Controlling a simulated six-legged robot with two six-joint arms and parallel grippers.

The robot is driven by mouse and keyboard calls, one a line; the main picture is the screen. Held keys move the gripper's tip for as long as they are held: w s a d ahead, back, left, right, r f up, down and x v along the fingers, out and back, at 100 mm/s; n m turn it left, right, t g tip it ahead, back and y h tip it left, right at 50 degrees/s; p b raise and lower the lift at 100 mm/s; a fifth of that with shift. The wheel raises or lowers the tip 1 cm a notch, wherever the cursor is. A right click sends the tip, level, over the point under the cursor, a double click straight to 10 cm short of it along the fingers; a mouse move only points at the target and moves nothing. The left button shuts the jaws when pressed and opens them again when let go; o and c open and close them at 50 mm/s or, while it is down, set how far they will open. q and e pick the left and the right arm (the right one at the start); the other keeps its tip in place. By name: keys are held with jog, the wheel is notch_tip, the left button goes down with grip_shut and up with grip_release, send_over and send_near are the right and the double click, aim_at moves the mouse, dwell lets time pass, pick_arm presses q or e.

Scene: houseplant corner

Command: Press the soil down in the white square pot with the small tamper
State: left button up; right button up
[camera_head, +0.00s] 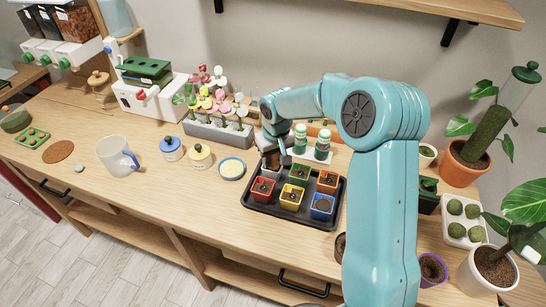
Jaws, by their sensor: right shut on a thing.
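The white square pot (268,173) stands at the back left of a black tray (250,204), among several coloured square pots. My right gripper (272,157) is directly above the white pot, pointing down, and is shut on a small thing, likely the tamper. The fingers hide most of the held thing and the pot's opening. I cannot tell whether the tamper touches the soil. My left gripper is not in view.
Red (263,191), yellow (291,198), blue (322,207), green (299,174) and orange (327,182) pots crowd the tray. Two green-capped bottles (322,146) stand behind. A planter of flowers (217,133) is at the back.

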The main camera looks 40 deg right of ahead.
jog(key=shift+s+a+f, duration=0.1)
jog(key=shift+s+f, duration=0.05)
jog(key=shift+f, duration=0.1)
jog(key=shift+r+p, duration=0.5)
jog(key=shift+r, duration=0.05)
notch_tip(320, 180, up, 4)
jog(key=shift+f+p, duration=0.25)
jog(key=shift+p, duration=0.75)
jog(key=shift+w+r+p, duration=0.25)
jog(key=shift+r+p, duration=0.5)
jog(key=shift+r, duration=0.3)
jog(key=shift+s+r, duration=0.1)
jog(key=shift+r, duration=0.2)
jog(key=shift+f, duration=0.1)
